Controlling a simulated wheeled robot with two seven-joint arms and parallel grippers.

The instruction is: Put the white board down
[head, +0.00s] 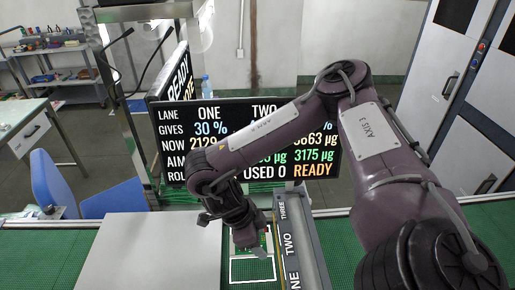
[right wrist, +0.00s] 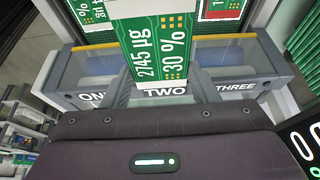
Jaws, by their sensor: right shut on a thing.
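My right gripper (head: 256,250) hangs low over the bench, in front of the dark unit marked TWO and THREE. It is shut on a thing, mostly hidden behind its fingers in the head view. A green board (head: 267,240) shows just beside the fingertips. In the right wrist view a green board with white print, "2745 µg 30 %" (right wrist: 160,48), and a pale edge stands in front of the label TWO. I cannot tell for certain which is the white board, or whether the held thing touches the surface. My left gripper is not in view.
A white outlined square (head: 252,271) lies on the green surface just below the gripper. A large pale panel (head: 150,250) lies to its left. The lane unit (head: 300,240) stands close on its right. A black display (head: 320,168) stands behind.

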